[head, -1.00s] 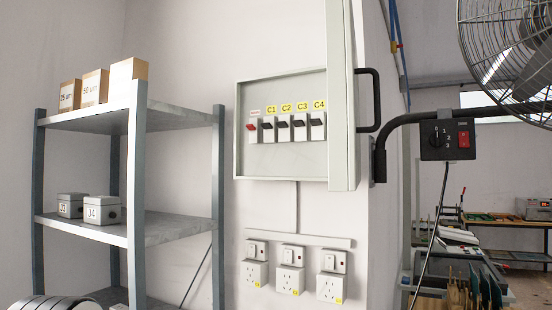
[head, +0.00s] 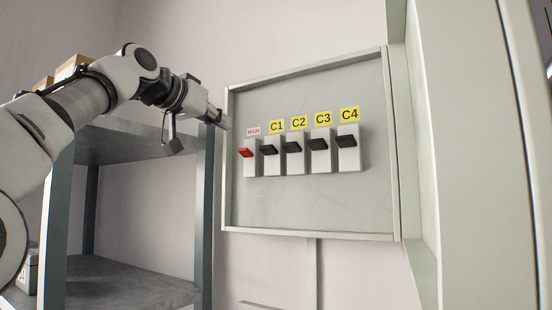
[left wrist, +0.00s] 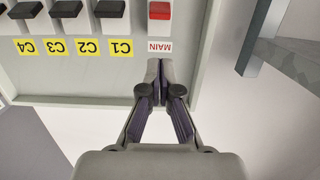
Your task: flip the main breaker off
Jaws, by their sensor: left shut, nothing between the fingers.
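The main breaker (head: 247,154) has a red lever and a MAIN label above it, at the left end of the breaker row in the open panel (head: 380,200). In the left wrist view the picture is upside down, and the red lever (left wrist: 159,11) shows at the top beyond the fingertips. My left gripper (head: 224,122) is shut and empty, by the panel's left edge, up and left of the main breaker. My right gripper is out of view.
Black breakers C1 (head: 270,150), C2 (head: 293,146), C3 (head: 319,144) and C4 (head: 347,141) stand right of the main one. The open panel door (head: 475,150) juts out at the right. A metal shelf (head: 130,140) stands left, below my left arm.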

